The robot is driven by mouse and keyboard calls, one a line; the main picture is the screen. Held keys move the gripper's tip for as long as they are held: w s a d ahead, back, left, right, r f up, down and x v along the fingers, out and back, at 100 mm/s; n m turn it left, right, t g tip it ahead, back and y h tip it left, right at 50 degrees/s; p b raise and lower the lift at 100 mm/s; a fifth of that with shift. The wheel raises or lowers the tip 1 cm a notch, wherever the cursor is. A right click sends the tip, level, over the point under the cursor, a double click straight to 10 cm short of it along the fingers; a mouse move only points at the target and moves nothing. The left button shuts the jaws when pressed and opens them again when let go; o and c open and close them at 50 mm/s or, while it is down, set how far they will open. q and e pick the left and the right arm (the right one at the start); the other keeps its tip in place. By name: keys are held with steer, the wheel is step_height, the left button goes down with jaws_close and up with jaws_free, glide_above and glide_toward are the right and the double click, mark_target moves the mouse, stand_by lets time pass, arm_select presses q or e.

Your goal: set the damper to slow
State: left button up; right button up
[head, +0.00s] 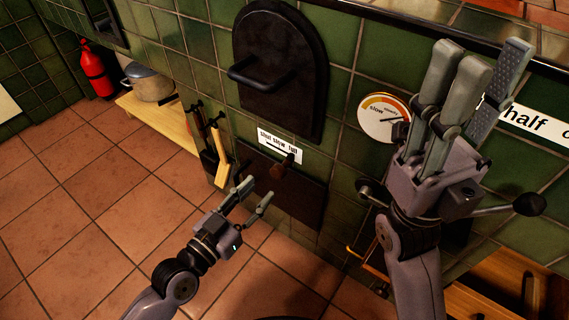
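My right gripper (478,75) is open and empty, raised at the right in front of the wall.
A dark arched door (279,65) with a bar handle is above the damper. A round gauge (384,118) is to its right, near a ball-ended lever (528,204). Hearth tools (208,145) hang at the left. A pot (148,83) and red extinguisher (95,70) stand further back.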

mark_target(284, 163)
arm_select(q)
steer(key=b+x, duration=0.1)
steer(key=x, duration=0.9)
steer(key=shift+w+d, duration=0.2)
steer(key=shift+w, duration=0.05)
steer(key=shift+c, duration=0.5)
jaws_close()
steer(key=shift+f, duration=0.1)
